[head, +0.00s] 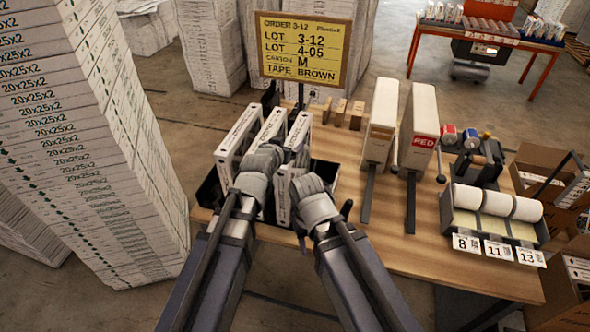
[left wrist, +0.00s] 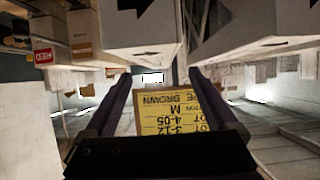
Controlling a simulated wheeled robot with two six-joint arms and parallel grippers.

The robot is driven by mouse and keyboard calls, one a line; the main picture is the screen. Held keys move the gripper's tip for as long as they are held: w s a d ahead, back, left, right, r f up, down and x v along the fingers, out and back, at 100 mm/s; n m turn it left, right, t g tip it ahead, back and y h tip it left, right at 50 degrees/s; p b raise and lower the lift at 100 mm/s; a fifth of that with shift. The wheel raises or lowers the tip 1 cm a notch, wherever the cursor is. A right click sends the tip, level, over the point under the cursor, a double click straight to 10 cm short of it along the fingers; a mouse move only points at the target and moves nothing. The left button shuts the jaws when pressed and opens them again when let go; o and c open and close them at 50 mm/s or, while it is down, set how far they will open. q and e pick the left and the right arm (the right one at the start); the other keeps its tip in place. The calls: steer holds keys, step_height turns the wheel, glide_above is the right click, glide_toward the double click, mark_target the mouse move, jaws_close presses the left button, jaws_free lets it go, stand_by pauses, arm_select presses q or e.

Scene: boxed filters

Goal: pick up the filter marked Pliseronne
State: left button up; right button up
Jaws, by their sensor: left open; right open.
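Several thin white boxed filters stand on edge in a black bin at the table's left: a left one (head: 238,140), a middle one (head: 272,124), a right one (head: 299,134) and a front one (head: 283,200). Their print is too small to read, so I cannot tell which is marked Pliseronne. My left gripper (head: 280,150) is over the filters, open; the left wrist view shows nothing between its fingers (left wrist: 160,80). White boxes with black arrows (left wrist: 138,22) appear beyond them. My right gripper (head: 304,187) is open, close by at the front filter; its fingertips are mostly hidden.
An order sign (head: 303,50) stands behind the bin (head: 208,190). Two upright cartons (head: 417,125), a tape dispenser (head: 480,155) and a rack of white rolls (head: 495,232) are on the right. Tall box stacks (head: 80,130) stand left. Bare tabletop (head: 390,225) lies right of my right arm.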

mark_target(292, 142)
arm_select(q)
steer(key=shift+x, duration=0.95)
steer(key=b+x, duration=0.3)
steer(key=x, duration=0.2)
steer(key=shift+s+d+f, duration=0.1)
steer(key=shift+d+f, duration=0.1)
steer(key=shift+d, duration=0.05)
steer(key=shift+s+r, duration=0.1)
steer(key=shift+c, duration=0.7)
jaws_close()
